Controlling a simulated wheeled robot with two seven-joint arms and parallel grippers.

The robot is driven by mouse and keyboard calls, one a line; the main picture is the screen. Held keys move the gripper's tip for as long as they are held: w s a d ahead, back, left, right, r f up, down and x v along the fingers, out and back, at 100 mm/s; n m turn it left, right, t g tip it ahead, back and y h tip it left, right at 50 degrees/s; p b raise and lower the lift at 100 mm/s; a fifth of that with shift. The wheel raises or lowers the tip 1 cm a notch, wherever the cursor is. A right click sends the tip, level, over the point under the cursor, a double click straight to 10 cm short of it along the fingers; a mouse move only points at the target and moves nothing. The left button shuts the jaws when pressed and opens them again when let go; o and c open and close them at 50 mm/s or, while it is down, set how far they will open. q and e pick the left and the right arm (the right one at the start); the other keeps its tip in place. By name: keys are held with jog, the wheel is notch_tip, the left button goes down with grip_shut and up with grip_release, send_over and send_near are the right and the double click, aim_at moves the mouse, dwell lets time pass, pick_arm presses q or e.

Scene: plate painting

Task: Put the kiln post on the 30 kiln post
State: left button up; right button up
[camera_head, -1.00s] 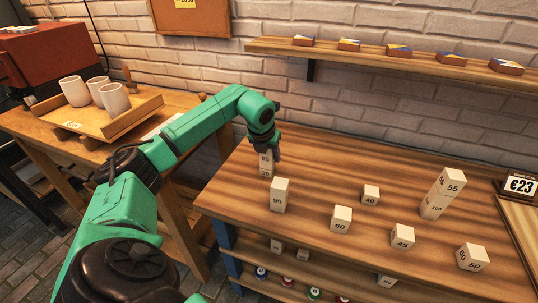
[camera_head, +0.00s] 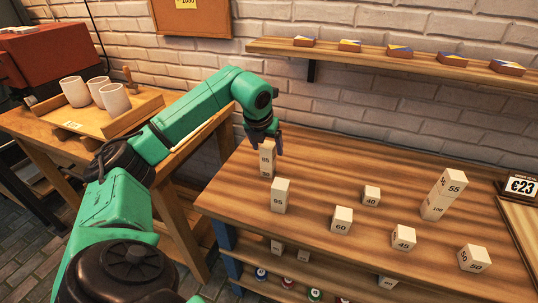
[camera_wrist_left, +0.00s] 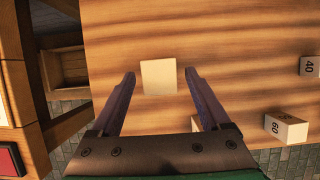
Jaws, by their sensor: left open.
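My left gripper (camera_head: 263,134) is open above a pale kiln post (camera_head: 266,157) that looks marked 85. That post is upright at the back left of the table (camera_head: 310,165). A smaller number low on its column, perhaps 30, suggests it stands on the 30 kiln post (camera_head: 266,173); the seam is hard to make out. In the left wrist view, the pale square top (camera_wrist_left: 158,77) of the column shows between the two spread fingers (camera_wrist_left: 158,92), with a gap on each side. My right gripper is not in view.
A tall post (camera_head: 280,195) stands just in front of the column. Posts marked 60 (camera_head: 341,220), 40 (camera_head: 371,196), 45 (camera_head: 403,238) and 50 (camera_head: 473,258) stand to the right. A 55 post (camera_head: 450,181) tops the 100 post (camera_head: 435,206). A shelf (camera_head: 400,65) is on the wall.

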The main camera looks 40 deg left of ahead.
pick_arm(q)
jog(key=a+v, duration=0.1)
jog(key=v, duration=0.5)
jog(key=shift+d+r, duration=0.4)
jog(key=shift+d, duration=0.15)
jog(key=shift+s, duration=0.15)
